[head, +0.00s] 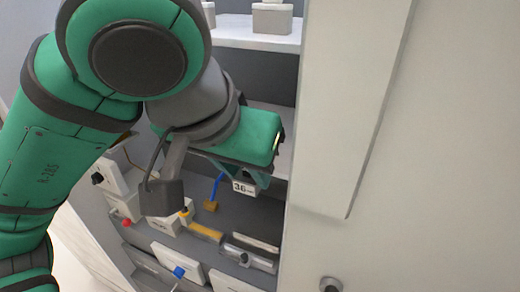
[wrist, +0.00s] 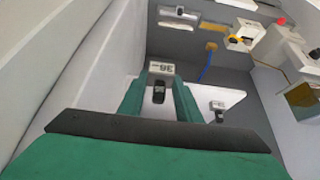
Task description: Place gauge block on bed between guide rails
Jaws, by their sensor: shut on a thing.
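The gauge block (head: 244,187) is a small white block marked 36, held at the tips of my gripper (head: 245,178). In the wrist view the block (wrist: 162,67) shows between the two teal fingers of my gripper (wrist: 160,88), with a black knob on it. My gripper is shut on it and holds it in the air in front of the cabinet. A low grey fixture with pale rail-like bars (head: 250,254) lies below it on the worktop, and it appears at the top of the wrist view (wrist: 178,14). I cannot tell its bed surface clearly.
A white shelf (head: 250,38) above carries other white blocks (head: 272,17). A blue cord with an orange-brown block (head: 210,206) hangs nearby. A yellow strip (head: 205,233) and a blue-knobbed lever (head: 179,271) are below. A large pale panel (head: 345,110) stands close on the right.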

